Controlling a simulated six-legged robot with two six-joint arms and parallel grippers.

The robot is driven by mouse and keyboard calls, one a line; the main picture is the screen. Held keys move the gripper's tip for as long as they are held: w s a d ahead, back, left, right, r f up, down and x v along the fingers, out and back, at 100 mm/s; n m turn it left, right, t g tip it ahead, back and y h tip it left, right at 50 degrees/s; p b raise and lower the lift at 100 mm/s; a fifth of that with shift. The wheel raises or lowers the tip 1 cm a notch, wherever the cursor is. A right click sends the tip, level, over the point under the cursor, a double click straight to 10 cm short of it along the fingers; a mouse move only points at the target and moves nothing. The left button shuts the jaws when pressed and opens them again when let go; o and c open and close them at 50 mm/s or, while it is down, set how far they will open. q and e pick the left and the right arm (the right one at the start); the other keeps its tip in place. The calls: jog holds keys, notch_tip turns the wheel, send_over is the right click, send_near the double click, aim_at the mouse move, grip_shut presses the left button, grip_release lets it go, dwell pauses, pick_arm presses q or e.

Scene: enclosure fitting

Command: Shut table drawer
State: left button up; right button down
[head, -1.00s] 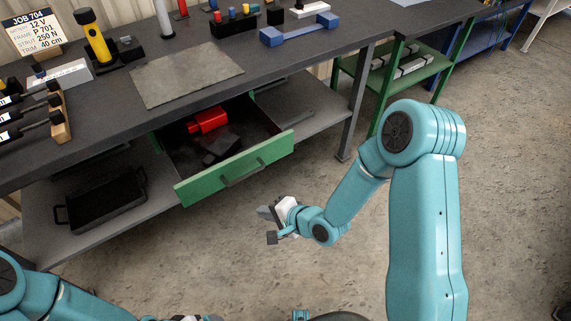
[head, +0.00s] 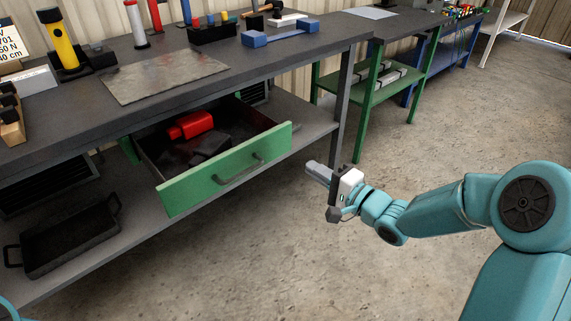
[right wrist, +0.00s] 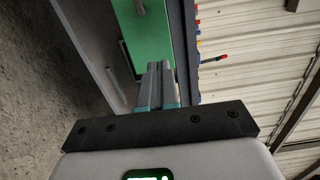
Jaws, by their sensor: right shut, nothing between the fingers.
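The table drawer (head: 185,197) has a green front and a dark handle (head: 238,171). It is pulled out below the table top, showing a red object (head: 190,124) and a dark object (head: 203,148) inside. My right gripper (head: 312,168) is shut and empty, to the right of the drawer front and apart from it in the head view. In the right wrist view, its closed fingers (right wrist: 159,72) point toward the green drawer front (right wrist: 150,42); whether they touch it cannot be told there. My left gripper is out of view.
A green table (head: 363,85) stands behind. The concrete floor before the drawer is clear.

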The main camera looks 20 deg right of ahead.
jog(key=d+f+b, duration=0.2)
jog(key=b, duration=0.3)
send_near(276, 143)
jog(key=x, duration=0.5)
jog(key=shift+w+a+f, duration=0.1)
jog(key=shift+f, duration=0.1)
jog(key=shift+b+x, duration=0.35)
jog(key=shift+x, duration=0.4)
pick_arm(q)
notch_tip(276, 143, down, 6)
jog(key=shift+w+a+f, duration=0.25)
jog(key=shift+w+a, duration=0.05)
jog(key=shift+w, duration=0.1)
pick_arm(e)
jog(key=shift+r, duration=0.15)
jog(key=shift+w, duration=0.1)
